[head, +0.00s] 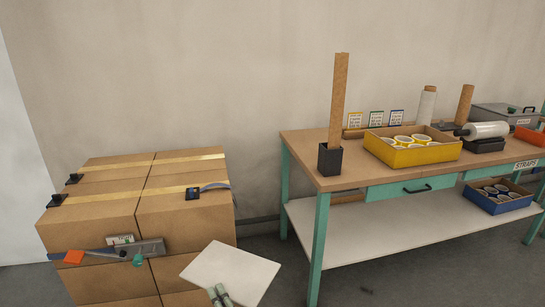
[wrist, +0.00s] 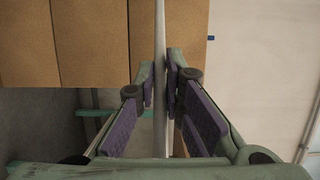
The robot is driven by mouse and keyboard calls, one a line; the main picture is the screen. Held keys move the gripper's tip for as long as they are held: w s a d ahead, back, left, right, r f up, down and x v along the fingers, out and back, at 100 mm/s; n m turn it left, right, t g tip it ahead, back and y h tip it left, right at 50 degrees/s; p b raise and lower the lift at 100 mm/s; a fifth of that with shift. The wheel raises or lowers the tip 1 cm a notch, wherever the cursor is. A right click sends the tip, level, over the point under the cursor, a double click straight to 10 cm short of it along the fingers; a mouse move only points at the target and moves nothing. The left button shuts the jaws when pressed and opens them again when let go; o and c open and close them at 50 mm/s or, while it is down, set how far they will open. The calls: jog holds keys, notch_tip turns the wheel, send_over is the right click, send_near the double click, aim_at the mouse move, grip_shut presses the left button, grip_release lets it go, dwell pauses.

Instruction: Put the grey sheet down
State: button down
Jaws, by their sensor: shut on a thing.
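The grey sheet (head: 232,272) is a pale flat panel in the head view, tilted in front of the right side of the box stack. My gripper (head: 220,295) shows at the sheet's lower edge. In the wrist view the sheet (wrist: 160,45) appears edge-on as a thin pale strip between the finger pads. My gripper (wrist: 160,85) is shut on it. The sheet is held in the air, and its far end in the wrist view runs out of the picture.
At right is a workbench (head: 300,145) with a yellow tray (head: 420,155), a cardboard post in a black holder (head: 330,160) and a white lower shelf (head: 370,240). Floor shows between them.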

jog(key=d+f+m+t+h, duration=0.2)
jog(key=d+f+m+h, duration=0.4)
jog(key=d+f, duration=0.9)
notch_tip(320, 180, down, 3)
jog(key=w+h, duration=0.1)
jog(key=h, duration=0.2)
jog(key=shift+d+t, duration=0.15)
jog(key=shift+t, duration=0.15)
